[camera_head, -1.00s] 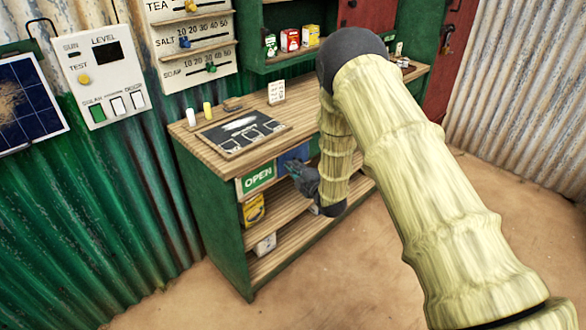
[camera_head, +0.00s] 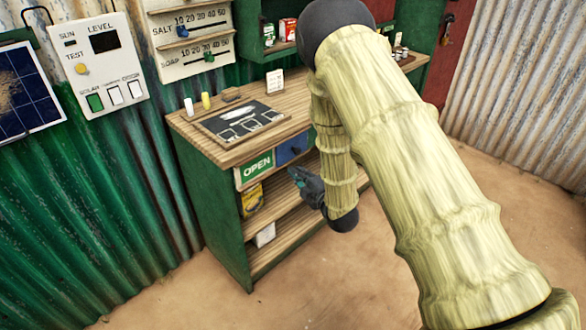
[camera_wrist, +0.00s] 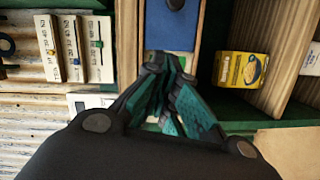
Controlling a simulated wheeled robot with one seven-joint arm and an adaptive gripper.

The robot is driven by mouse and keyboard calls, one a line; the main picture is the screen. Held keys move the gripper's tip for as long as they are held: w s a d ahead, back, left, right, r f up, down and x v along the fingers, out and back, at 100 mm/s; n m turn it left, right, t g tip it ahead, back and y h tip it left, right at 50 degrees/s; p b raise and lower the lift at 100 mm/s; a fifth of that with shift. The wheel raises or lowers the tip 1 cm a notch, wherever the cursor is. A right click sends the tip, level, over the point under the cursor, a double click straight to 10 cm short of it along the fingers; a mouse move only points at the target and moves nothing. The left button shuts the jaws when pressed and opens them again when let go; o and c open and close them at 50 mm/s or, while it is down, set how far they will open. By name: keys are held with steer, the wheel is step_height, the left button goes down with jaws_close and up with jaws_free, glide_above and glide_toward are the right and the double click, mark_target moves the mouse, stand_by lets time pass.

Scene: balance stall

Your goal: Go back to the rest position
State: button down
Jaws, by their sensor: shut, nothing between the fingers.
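My gripper (camera_head: 297,173) is in front of the wooden counter (camera_head: 205,152), just outside its upper front edge. In the wrist view my gripper (camera_wrist: 168,60) has its dark fingers with teal pads drawn together at the tips, with nothing between them. Beyond the tips is the blue panel (camera_wrist: 172,22) with a dark knob. The blue panel also shows in the head view (camera_head: 291,149), beside the green OPEN sign (camera_head: 257,168). My arm is bent, its upper link reaching across the right half of the head view and hiding part of the counter.
A chalkboard (camera_head: 240,121) lies on the counter. A yellow box (camera_head: 252,200) and a white box (camera_head: 264,235) stand on the shelves below. A meter panel (camera_head: 103,67) hangs on the green wall at left. Bare floor (camera_head: 430,200) lies to the right.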

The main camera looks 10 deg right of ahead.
steer(key=shift+s+d, duration=0.2)
steer(key=shift+s, duration=0.2)
steer(key=s+d+f+m+g+h+p, duration=0.1)
steer(key=s+d+f+m+g+h, duration=0.25)
steer(key=s+f, duration=0.6)
steer(key=s+d+f+m+g+h+p, duration=0.15)
steer(key=s+f+m+g, duration=0.25)
steer(key=s+f+m, duration=0.45)
steer(key=s+f+m+g, duration=0.1)
steer(key=s+m+g, duration=0.1)
steer(key=s, duration=0.8)
steer(key=s+f+m+g+p, duration=0.1)
steer(key=s+f+m+g, duration=0.1)
steer(key=s, duration=0.9)
steer(key=s+d+f+m+g+h+p, duration=0.1)
steer(key=s+m+g, duration=0.3)
steer(key=s, duration=0.6)
steer(key=shift+s+f+g, duration=0.25)
steer(key=shift+s+g, duration=0.05)
steer(key=shift+g, duration=0.15)
steer(key=c, duration=2.2)
jaws_free()
